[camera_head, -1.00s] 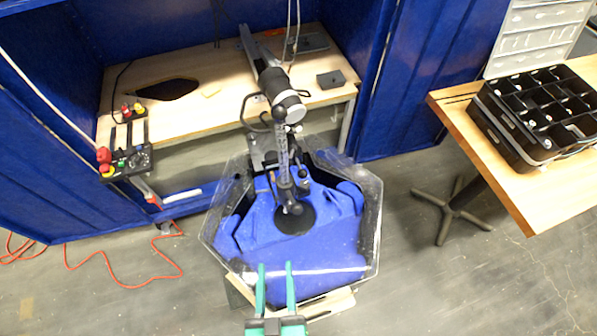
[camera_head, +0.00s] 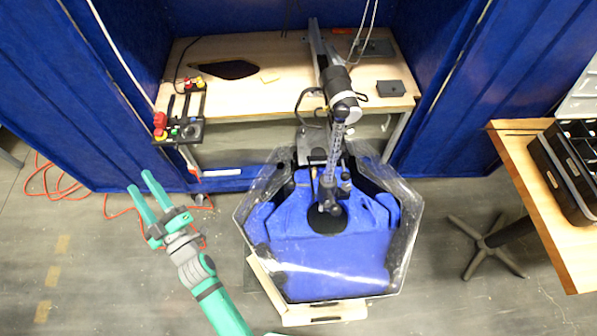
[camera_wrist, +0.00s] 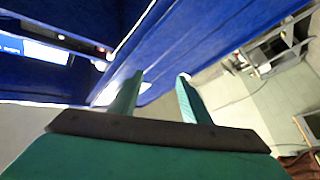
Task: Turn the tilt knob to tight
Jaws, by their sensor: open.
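A clear hexagonal tank (camera_head: 408,235) with a blue interior stands on the floor in the head view. A thruster rig with a toothed upright post (camera_head: 334,150) rises over it, with a dark cylindrical head (camera_head: 338,85) on top. Small black knobs and clamps sit along the rig; I cannot tell which one is the tilt knob or how tight it is. My gripper (camera_head: 140,182) is open and empty, left of the tank and apart from it, pointing up-left. In the wrist view my gripper (camera_wrist: 160,76) shows two spread green fingers with nothing between them.
A wooden bench (camera_head: 280,90) stands in a blue booth behind the tank. A control box with red and yellow buttons (camera_head: 184,131) is at its left front. A wooden table (camera_head: 540,215) with black bins (camera_head: 570,165) is at right. Orange cable lies on the open floor at left.

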